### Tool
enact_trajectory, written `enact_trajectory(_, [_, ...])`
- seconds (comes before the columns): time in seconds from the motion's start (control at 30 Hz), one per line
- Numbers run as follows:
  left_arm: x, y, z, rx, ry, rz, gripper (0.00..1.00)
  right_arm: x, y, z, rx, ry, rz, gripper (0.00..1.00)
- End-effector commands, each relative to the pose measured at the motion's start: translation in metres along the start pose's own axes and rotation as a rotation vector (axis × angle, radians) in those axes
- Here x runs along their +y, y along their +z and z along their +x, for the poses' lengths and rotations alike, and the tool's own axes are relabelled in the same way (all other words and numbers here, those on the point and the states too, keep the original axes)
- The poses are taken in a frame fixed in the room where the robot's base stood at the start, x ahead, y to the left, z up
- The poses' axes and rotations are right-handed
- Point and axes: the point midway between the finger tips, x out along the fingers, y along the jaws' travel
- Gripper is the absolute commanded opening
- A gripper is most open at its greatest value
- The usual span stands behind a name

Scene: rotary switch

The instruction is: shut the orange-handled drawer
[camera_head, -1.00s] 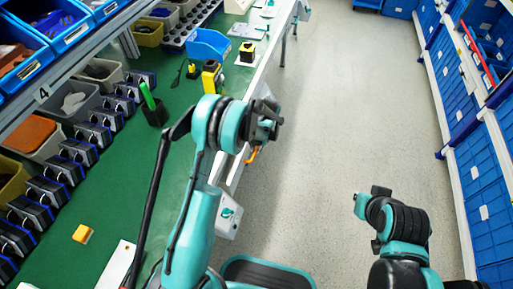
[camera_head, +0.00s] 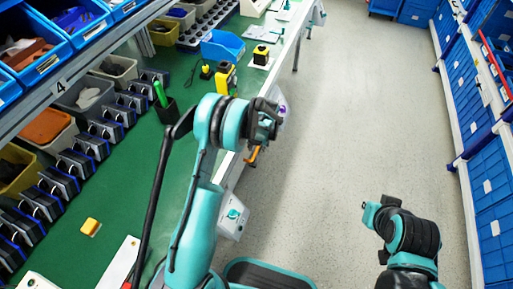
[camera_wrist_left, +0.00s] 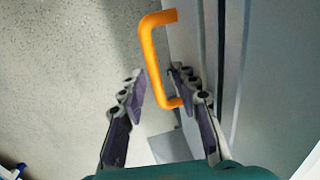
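The orange handle (camera_wrist_left: 150,52) stands out from a pale grey front (camera_wrist_left: 186,35) in the left wrist view. Its lower end lies between the fingertips of my left gripper (camera_wrist_left: 157,82), which are spread apart and not closed on it. In the head view the handle (camera_head: 253,156) shows just below my left gripper (camera_head: 270,120), at the bench's aisle side. My arm hides most of the drawer there, so I cannot tell how far out it stands. My right arm is at the lower right; its fingers cannot be made out.
A pale box with a teal rotary knob (camera_head: 232,214) is by my left arm. The aisle floor (camera_head: 345,120) is clear; blue crates (camera_head: 480,140) line the right.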

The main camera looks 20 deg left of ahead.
Motion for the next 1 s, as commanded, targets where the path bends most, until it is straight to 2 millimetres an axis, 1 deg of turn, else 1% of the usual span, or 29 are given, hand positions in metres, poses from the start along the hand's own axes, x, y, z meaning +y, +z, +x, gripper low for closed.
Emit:
enact_trajectory(0.17, [0.000,0.000,-0.004,0.000,0.001,0.000,0.33,0.000,0.000,0.000,0.000,0.000,0.000,0.00])
enact_trajectory(0.27, [0.000,0.000,-0.016,0.000,0.001,0.001,0.33,0.000,0.000,0.000,0.000,0.000,0.000,0.00])
enact_trajectory(0.6, [0.000,0.000,-0.088,0.000,0.000,0.001,0.33,0.000,0.000,0.000,0.000,0.000,0.000,0.00])
enact_trajectory(0.7, [0.000,0.000,-0.104,-0.001,0.000,0.001,0.33,0.000,0.000,0.000,0.000,0.000,0.000,0.00])
enact_trajectory(0.83, [0.000,0.000,-0.116,-0.001,0.000,0.000,0.33,0.000,0.000,0.000,0.000,0.000,0.000,0.00])
enact_trajectory(1.0, [0.000,0.000,-0.120,-0.001,0.000,0.000,0.33,0.000,0.000,0.000,0.000,0.000,0.000,0.00])
